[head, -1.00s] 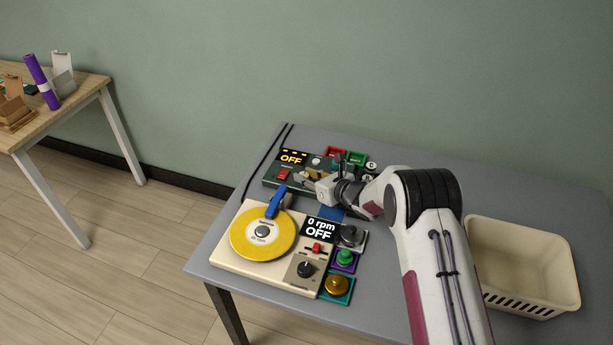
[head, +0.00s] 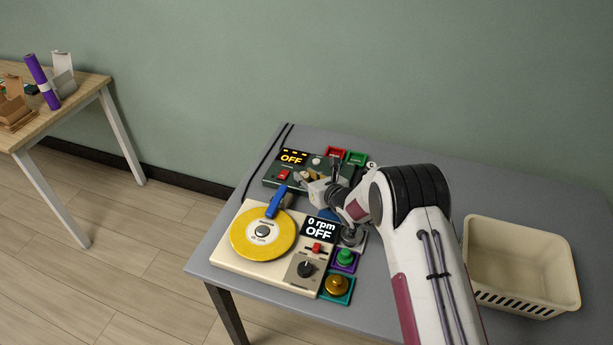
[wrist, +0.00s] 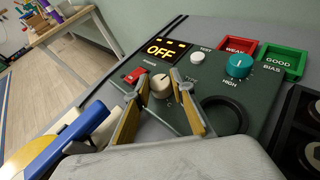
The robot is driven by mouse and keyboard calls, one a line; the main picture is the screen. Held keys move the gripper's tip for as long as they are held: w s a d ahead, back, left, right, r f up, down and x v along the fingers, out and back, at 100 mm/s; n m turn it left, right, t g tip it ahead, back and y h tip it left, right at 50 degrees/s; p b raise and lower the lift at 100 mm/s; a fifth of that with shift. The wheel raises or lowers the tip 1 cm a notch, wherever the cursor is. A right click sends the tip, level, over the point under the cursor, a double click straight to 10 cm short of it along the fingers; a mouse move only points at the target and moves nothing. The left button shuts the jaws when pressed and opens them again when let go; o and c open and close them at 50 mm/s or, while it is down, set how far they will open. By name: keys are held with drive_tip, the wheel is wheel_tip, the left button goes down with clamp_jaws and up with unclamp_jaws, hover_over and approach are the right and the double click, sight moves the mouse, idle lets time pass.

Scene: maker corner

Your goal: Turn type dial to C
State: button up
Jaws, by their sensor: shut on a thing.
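The dark green tester panel (wrist: 215,90) has a lit OFF display (wrist: 166,48). The cream type dial (wrist: 160,85) sits below the display, between my two yellow-tan fingers in the wrist view. My gripper (wrist: 160,82) is shut on this dial; it also shows over the panel in the head view (head: 308,178). The fingers hide part of the dial's markings, and I cannot read which letter it points to. In the head view my gripper hides the dial.
A red power switch (wrist: 134,76), white test button (wrist: 198,57) and teal bias dial (wrist: 239,66) are close by. Red (wrist: 237,46) and green (wrist: 281,61) trays stand behind. A turntable (head: 263,234) is in front, a cream basket (head: 521,265) at right.

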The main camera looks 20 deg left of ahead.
drive_tip(key=shift+a+r+m+t+h, duration=0.1)
drive_tip(key=shift+r+m+t+h, duration=0.05)
drive_tip(key=shift+m+t+h, duration=0.4)
drive_tip(key=shift+a+r+m+t+h, duration=0.1)
drive_tip(key=shift+m+t+h, duration=0.25)
drive_tip(key=shift+m+h, duration=0.3)
drive_tip(key=o, duration=1.1)
drive_tip(key=shift+s+f, duration=0.1)
drive_tip(key=shift+f, duration=0.05)
drive_tip(key=shift+d, duration=0.1)
drive_tip(key=shift+v, duration=3.75)
